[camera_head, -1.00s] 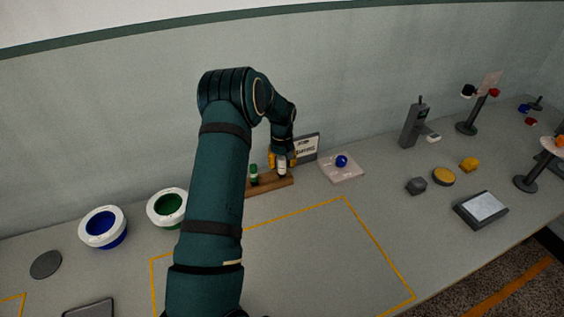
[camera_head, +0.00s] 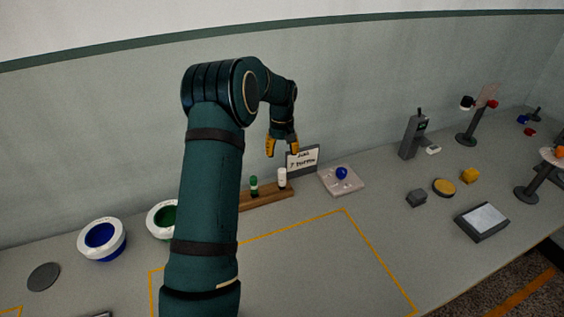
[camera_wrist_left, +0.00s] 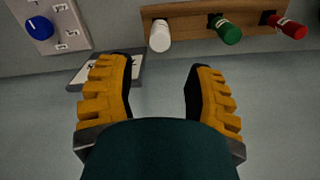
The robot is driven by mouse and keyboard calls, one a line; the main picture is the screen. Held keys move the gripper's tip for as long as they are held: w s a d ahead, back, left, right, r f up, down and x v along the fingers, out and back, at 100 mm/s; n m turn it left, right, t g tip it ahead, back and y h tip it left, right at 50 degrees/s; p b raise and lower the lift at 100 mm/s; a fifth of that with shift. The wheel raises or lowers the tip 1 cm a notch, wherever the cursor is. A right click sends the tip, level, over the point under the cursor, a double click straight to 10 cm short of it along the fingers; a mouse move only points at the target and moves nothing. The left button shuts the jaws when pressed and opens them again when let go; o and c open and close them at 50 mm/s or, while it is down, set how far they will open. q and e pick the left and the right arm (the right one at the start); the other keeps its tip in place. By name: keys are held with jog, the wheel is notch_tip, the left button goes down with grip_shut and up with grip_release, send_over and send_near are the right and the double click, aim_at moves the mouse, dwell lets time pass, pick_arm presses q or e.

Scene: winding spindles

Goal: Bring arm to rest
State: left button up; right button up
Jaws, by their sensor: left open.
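My left arm (camera_head: 207,190) reaches in from the bottom of the head view. My left gripper (camera_head: 283,153) is open and empty, above the wooden spindle rack (camera_head: 265,198) and in front of the small sign (camera_head: 302,161). In the left wrist view its two yellow-padded fingers (camera_wrist_left: 158,85) stand apart with nothing between them. The rack holds a white spindle (camera_head: 281,177) and a green spindle (camera_head: 253,185). The wrist view also shows a red spindle (camera_wrist_left: 289,27) in the rack; my arm hides that end in the head view. My right gripper is out of view.
A panel with a blue knob (camera_head: 341,174) sits right of the rack. A blue bowl (camera_head: 102,239) and a green bowl (camera_head: 163,218) stand left. A grey block (camera_head: 416,198), yellow disc (camera_head: 444,187) and tablet (camera_head: 482,222) lie right. The yellow-outlined table area (camera_head: 320,265) is clear.

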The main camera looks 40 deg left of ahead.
pick_arm(q)
jog(key=shift+r, duration=0.85)
